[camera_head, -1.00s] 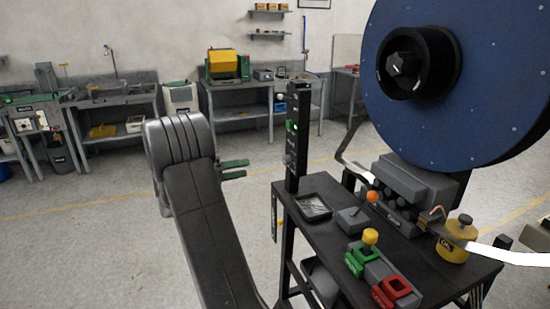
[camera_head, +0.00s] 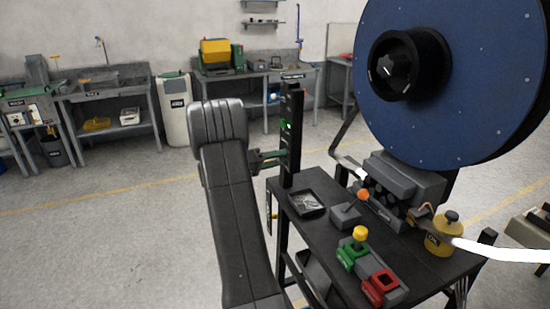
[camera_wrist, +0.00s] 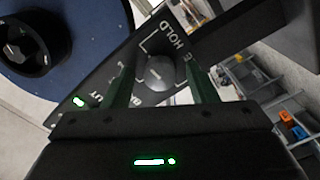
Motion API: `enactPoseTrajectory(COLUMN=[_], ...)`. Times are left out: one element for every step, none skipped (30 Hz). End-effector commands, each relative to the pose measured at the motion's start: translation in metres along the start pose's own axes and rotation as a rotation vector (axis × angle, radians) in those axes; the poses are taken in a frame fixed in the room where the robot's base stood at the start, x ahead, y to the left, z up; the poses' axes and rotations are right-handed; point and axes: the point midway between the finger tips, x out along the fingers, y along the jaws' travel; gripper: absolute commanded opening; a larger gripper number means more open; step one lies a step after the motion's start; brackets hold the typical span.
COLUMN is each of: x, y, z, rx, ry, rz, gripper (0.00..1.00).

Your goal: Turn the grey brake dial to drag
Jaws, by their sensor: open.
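The grey brake dial (camera_wrist: 160,72) sits on a dark panel in the wrist view, with a pale mark on its face and the word HOLD beside it. Other lettering is partly covered by my fingers. My gripper (camera_wrist: 160,76) is open, its green fingers on either side of the dial in the picture; I cannot tell whether they touch it. In the head view my gripper (camera_head: 272,157) reaches the upright black post (camera_head: 291,148). The dial is not clear there, hidden at my fingers.
A green light (camera_head: 286,124) glows on the post. A large blue reel (camera_head: 455,90) stands right. Below it, the black bench (camera_head: 318,228) holds a tray (camera_head: 307,203), an orange-knobbed lever (camera_head: 362,195), green (camera_head: 350,254) and red (camera_head: 381,288) blocks, and a yellow oil can (camera_head: 444,236).

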Motion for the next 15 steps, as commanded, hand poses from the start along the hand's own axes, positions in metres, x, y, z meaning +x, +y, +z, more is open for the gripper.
enactPoseTrajectory(x=[0.0004, 0.0004, 0.0003, 0.0003, 0.0003, 0.0002, 0.0002, 0.0002, 0.0002, 0.0002, 0.0001, 0.0001, 0.0001, 0.0001, 0.0001], y=[-0.0002, -0.0003, -0.0003, -0.0004, -0.0003, -0.0003, -0.0003, -0.0003, -0.0003, -0.0003, -0.0003, -0.0003, -0.0003, -0.0003, -0.0004], z=[0.0001, 0.0001, 0.0001, 0.0002, 0.0002, 0.0002, 0.0002, 0.0002, 0.0002, 0.0002, 0.0002, 0.0002, 0.0002, 0.0002, 0.0002], rx=[0.0, 0.0, 0.0, 0.0, 0.0, 0.0, 0.0, 0.0, 0.0, 0.0, 0.0, -0.001, -0.001, -0.001, -0.001], ry=[0.0, 0.0, 0.0, 0.0, 0.0, 0.0, 0.0, 0.0, 0.0, 0.0, 0.0, 0.0, 0.0, 0.0, 0.0], rz=[0.0, 0.0, 0.0, 0.0, 0.0, 0.0, 0.0, 0.0, 0.0, 0.0, 0.0, 0.0, 0.0, 0.0, 0.0], gripper=[0.52, 0.52, 0.52, 0.52, 0.52, 0.52, 0.46, 0.4, 0.33, 0.27, 0.21, 0.13, 0.07, 0.07, 0.07])
